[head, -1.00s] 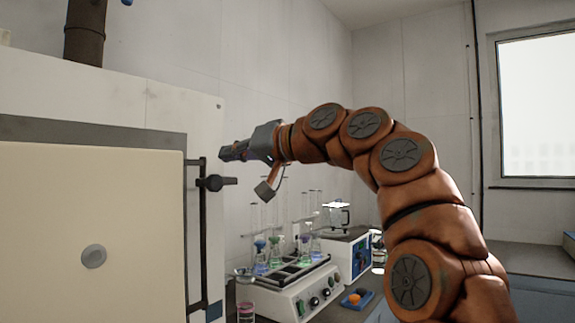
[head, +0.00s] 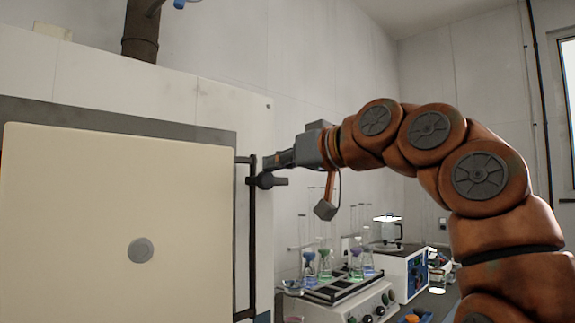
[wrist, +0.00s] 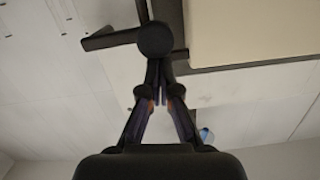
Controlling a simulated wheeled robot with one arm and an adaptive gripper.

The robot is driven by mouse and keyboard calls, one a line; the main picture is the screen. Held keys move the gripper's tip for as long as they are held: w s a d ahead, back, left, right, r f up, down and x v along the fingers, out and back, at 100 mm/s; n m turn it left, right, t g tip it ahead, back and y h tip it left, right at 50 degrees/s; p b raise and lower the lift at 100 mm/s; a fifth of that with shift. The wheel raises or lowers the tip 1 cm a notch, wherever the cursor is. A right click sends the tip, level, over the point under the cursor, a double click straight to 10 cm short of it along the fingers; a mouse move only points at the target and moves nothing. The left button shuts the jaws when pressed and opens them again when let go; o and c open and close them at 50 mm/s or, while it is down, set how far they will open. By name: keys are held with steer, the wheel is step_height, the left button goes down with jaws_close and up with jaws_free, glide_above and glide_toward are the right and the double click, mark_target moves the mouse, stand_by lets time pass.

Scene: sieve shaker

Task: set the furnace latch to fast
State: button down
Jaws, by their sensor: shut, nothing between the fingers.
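The furnace is the large pale box at the left with a cream door (head: 75,220). Its dark latch (head: 267,181) sits on a black vertical bar at the door's right edge, with its handle pointing right, roughly level. My gripper (head: 268,161) is shut and empty, just above the latch in the head view. In the wrist view the latch (wrist: 155,39) shows as a round dark knob with a handle reaching left, right beyond the closed fingertips (wrist: 157,72). I cannot tell whether they touch.
A shaker (head: 345,302) with several flasks of coloured liquid stands on the bench below my arm. A white and blue device (head: 402,270) is behind it. A brown pipe (head: 141,32) rises above the furnace. The space right of the latch is open.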

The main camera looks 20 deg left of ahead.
steer(key=shift+f, duration=0.25)
stand_by(0.4)
steer(key=shift+r, duration=0.15)
steer(key=s+d+r+p, duration=0.1)
steer(key=s+d+r, duration=0.2)
steer(key=d, duration=0.7)
step_height(320, 180, up, 2)
steer(key=shift+r, duration=0.1)
steer(key=shift+s+d, duration=0.1)
stand_by(0.5)
